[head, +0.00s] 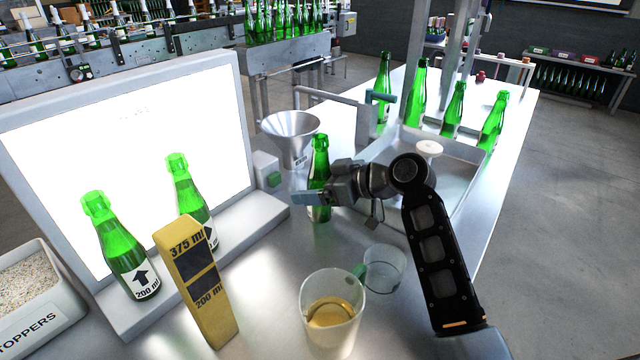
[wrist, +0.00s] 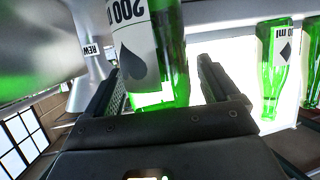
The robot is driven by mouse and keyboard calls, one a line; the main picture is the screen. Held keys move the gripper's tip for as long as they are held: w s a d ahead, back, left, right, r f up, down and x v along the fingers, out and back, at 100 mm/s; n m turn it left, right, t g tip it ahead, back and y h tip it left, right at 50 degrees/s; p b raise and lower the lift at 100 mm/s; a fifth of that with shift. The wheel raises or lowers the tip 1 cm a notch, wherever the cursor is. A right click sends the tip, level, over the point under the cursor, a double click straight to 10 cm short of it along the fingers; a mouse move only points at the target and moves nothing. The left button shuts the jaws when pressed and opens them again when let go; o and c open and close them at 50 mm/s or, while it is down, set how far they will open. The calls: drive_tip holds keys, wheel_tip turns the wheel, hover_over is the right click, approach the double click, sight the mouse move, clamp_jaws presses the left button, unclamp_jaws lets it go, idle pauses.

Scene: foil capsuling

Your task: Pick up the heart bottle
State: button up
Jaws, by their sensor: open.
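The heart bottle (head: 320,155) is green and stands upright on the table, just right of the funnel. In the wrist view, which is upside down, its label (wrist: 133,45) shows "200 ml" and a black heart, inverted. My gripper (head: 318,194) is at the bottle's body and partly hides it in the head view. In the wrist view the open jaws (wrist: 160,80) have one finger on each side of the bottle, with a visible gap on the right. Whether the left finger touches the glass I cannot tell.
A funnel (head: 291,128) stands close behind. A lit panel (head: 130,140) has two green bottles before it. A yellow gauge block (head: 197,285), a beaker of yellow liquid (head: 332,312) and an empty glass (head: 384,270) stand nearer. A metal tray (head: 455,180) with bottles beyond is right.

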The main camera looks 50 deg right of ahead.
drive_tip(key=shift+c, duration=0.3)
drive_tip(key=c, duration=1.3)
